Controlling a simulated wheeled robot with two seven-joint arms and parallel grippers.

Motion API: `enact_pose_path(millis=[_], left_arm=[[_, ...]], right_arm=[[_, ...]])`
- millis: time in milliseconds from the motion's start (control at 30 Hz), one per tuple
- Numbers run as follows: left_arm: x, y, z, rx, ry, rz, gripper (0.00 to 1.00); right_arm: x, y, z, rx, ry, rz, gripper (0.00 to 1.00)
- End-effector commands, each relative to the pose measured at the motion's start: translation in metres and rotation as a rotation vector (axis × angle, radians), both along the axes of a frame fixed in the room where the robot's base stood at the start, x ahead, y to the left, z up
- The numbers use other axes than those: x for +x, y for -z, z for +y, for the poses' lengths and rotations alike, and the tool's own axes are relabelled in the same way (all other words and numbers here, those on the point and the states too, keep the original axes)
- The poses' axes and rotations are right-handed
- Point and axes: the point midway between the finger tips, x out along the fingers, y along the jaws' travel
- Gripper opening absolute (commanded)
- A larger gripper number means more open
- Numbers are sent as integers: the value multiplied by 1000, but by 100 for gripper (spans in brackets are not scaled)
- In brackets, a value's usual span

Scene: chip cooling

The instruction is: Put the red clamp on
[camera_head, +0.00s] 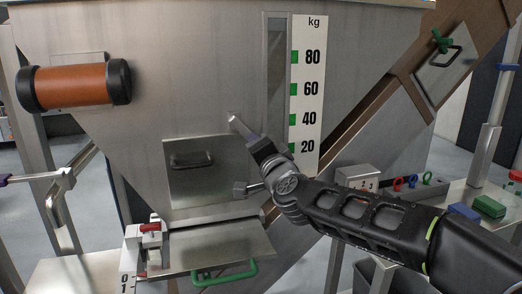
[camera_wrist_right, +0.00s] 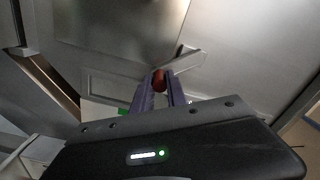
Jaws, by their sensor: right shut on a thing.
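My right gripper (camera_head: 236,155) is in front of the hopper's lower hatch in the head view. In the right wrist view its two purple fingers (camera_wrist_right: 160,92) are shut on a small rounded red piece (camera_wrist_right: 159,80). I take this to be the red clamp; most of its shape is hidden between the fingertips. It cannot be made out in the head view.
The hopper (camera_head: 190,60) has a hatch (camera_head: 205,170) and a kg scale (camera_head: 307,95). A red-handled fixture (camera_head: 150,232) stands at the lower left, beside a flap with a green handle (camera_head: 225,276). Red, blue and green rings (camera_head: 412,182) stand on the right bench.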

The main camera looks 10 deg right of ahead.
Motion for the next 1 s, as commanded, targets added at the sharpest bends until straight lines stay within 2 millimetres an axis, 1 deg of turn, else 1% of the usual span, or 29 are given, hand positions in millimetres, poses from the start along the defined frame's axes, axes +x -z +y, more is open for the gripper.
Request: enact_pose_path(millis=[33,200,600,800,1000], left_arm=[[0,8,0,0,0,0,0],[0,20,0,0,0,0,0],[0,40,0,0,0,0,0],[0,45,0,0,0,0,0],[0,47,0,0,0,0,0]], right_arm=[[0,7,3,45,-2,4,0],[-1,12,11,206,-2,14,0],[-2,18,31,553,0,38,0],[-2,18,38,661,-1,45,0],[-2,18,40,712,-1,49,0]])
